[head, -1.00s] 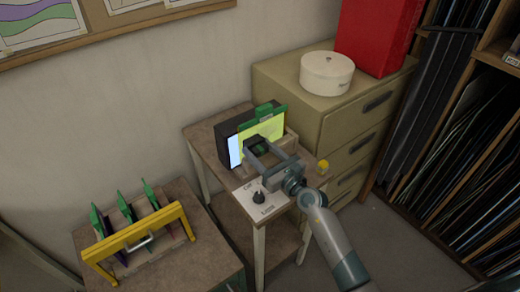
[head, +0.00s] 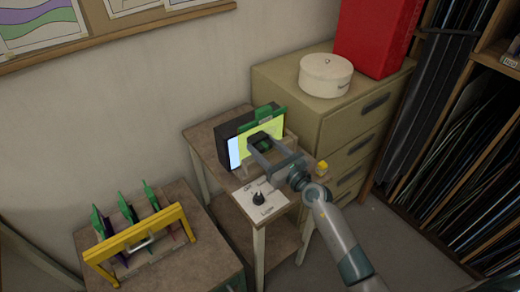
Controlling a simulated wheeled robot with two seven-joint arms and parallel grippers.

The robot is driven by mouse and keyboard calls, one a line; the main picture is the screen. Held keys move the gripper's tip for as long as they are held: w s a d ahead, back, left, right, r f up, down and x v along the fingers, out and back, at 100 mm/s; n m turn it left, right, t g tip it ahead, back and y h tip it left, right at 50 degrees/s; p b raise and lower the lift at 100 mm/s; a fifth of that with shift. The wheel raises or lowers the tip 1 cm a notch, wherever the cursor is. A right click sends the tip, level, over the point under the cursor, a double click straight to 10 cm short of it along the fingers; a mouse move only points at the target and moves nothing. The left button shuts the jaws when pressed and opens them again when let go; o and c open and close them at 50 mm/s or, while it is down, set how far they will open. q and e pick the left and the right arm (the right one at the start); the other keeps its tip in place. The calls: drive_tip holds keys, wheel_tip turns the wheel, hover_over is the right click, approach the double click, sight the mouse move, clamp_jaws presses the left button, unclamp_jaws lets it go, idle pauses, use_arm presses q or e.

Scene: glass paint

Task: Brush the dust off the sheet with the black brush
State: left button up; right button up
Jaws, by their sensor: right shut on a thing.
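The sheet (head: 237,153) is a lit yellow-green pane with a green clip along its top edge, standing upright against a dark box on the small table. My right gripper (head: 260,141) is in front of the pane, its fingers toward the pane's face. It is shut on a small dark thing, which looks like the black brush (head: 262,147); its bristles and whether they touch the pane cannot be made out. Dust on the sheet is too small to tell. My left gripper is not in view.
A white panel with a black knob (head: 259,199) lies at the table's front. A yellow-framed rack (head: 140,243) with several green-clipped sheets stands on the left table. A drawer cabinet (head: 290,90) with a white round tin (head: 326,77) and red box (head: 376,35) stands behind.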

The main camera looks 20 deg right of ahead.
drive_tip(key=shift+w+d, duration=0.2)
drive_tip(key=shift+d, duration=0.3)
drive_tip(key=shift+w+d, duration=0.2)
drive_tip(key=shift+d, duration=0.3)
drive_tip(key=shift+d, duration=0.1)
drive_tip(key=shift+w+d+b, duration=0.3)
drive_tip(key=shift+d+b, duration=0.15)
drive_tip(key=shift+d, duration=0.4)
drive_tip(key=shift+w+d+b, duration=0.3)
drive_tip(key=shift+d+b, duration=0.1)
drive_tip(key=shift+d, duration=0.45)
drive_tip(key=shift+w+d+f+b, duration=0.1)
drive_tip(key=shift+w+d+b, duration=0.15)
drive_tip(key=shift+d, duration=0.25)
drive_tip(key=shift+w+d+b, duration=0.15)
drive_tip(key=shift+d+b, duration=0.2)
drive_tip(key=shift+d, duration=0.15)
drive_tip(key=shift+w+d, duration=0.3)
drive_tip(key=shift+d, duration=0.45)
